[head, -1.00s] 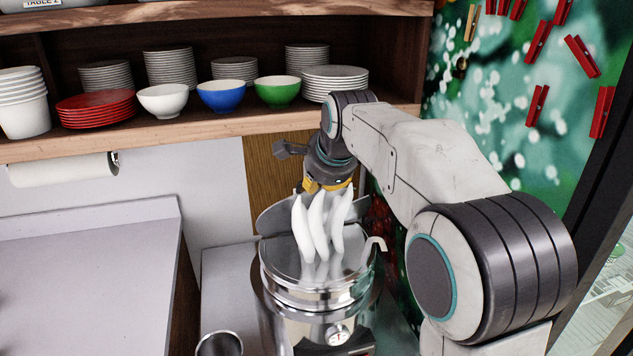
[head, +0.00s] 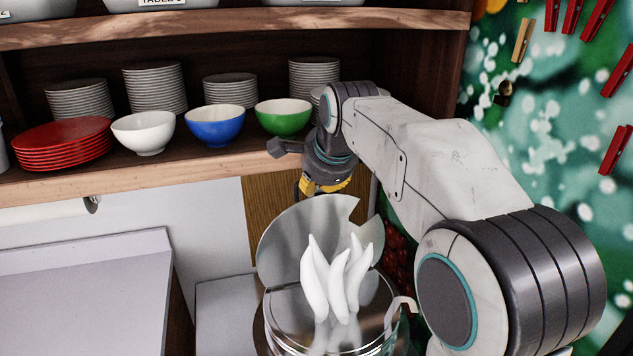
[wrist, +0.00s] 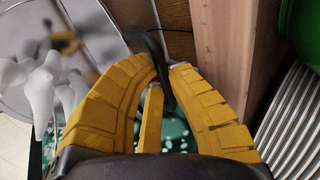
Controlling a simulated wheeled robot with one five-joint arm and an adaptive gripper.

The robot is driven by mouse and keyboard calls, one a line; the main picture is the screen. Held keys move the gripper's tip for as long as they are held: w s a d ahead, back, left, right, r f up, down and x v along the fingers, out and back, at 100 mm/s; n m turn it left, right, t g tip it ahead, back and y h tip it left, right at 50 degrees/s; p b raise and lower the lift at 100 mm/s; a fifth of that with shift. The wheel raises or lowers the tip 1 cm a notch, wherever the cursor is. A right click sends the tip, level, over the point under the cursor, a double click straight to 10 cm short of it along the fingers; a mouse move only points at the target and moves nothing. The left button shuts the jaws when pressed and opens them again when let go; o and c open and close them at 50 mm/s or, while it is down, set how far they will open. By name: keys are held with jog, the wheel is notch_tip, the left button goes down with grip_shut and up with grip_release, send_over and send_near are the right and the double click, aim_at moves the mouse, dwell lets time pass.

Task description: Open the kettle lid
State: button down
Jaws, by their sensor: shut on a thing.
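The kettle (head: 275,318) is a shiny steel pot at the bottom centre of the head view, its lower body cut off by the frame. Its lid (head: 285,240) is a hinged metal half-disc, tilted steeply up at the back. The lid also shows in the wrist view (wrist: 100,28). White steam-like plumes (head: 318,285) stand at the kettle's top in front of the lid. My gripper (wrist: 162,72) has its yellow fingers closed around a dark handle (wrist: 150,55) beside the lid. In the head view my gripper (head: 303,188) is behind the lid's upper edge, its fingertips partly hidden.
A wooden shelf (head: 140,180) stands close behind my gripper, bearing a green bowl (head: 283,118), a blue bowl (head: 215,128), a white bowl (head: 143,135), red plates (head: 62,145) and plate stacks. A grey counter (head: 80,290) lies clear at left. Red pegs hang at right.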

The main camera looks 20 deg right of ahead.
jog(key=shift+w+r, duration=0.15)
jog(key=shift+r, duration=0.35)
jog(key=c, duration=1.6)
grip_release()
jog(key=o, duration=0.4)
jog(key=shift+s, duration=0.2)
jog(key=shift+f, duration=0.1)
jog(key=shift+v, duration=3.95)
jog(key=shift+s+f, duration=0.1)
jog(key=shift+s, duration=0.05)
